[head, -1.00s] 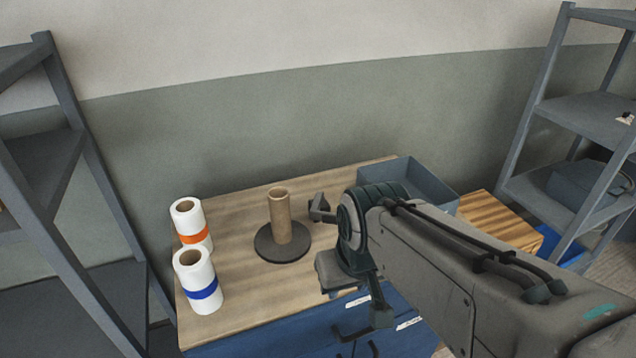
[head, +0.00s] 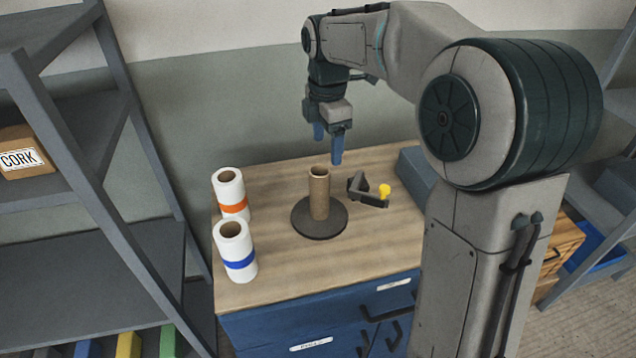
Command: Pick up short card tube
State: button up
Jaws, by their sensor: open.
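The short card tube (head: 319,196) is brown and hollow. It stands upright on a round dark base (head: 319,226) on the wooden top of a blue drawer cabinet. My gripper (head: 328,148) points down with its two blue fingers apart. In the picture its fingertips lie just above the tube's open top end. Nothing shows between the fingers. I cannot tell the exact height gap or depth between them and the tube.
White rolls with an orange band (head: 231,196) and a blue band (head: 235,251) stand left of the tube. A dark bracket with a yellow knob (head: 369,190) is at its right. A grey-blue bin (head: 414,172) is partly hidden by my arm. Grey shelving (head: 65,170) stands left.

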aim_at(321, 182)
jog(key=f, duration=0.3)
jog(key=w+f+n, duration=0.1)
jog(key=f, duration=0.1)
jog(key=a+f+n, duration=0.1)
jog(key=f, duration=0.2)
jog(key=shift+w+f+p, duration=0.3)
jog(key=shift+w+p, duration=0.05)
jog(key=shift+p, duration=0.05)
jog(key=f, duration=0.2)
jog(key=f+p, duration=0.1)
jog(key=f, duration=0.1)
jog(key=shift+w, duration=0.4)
jog(key=shift+f, duration=0.65)
jog(key=c, duration=1.1)
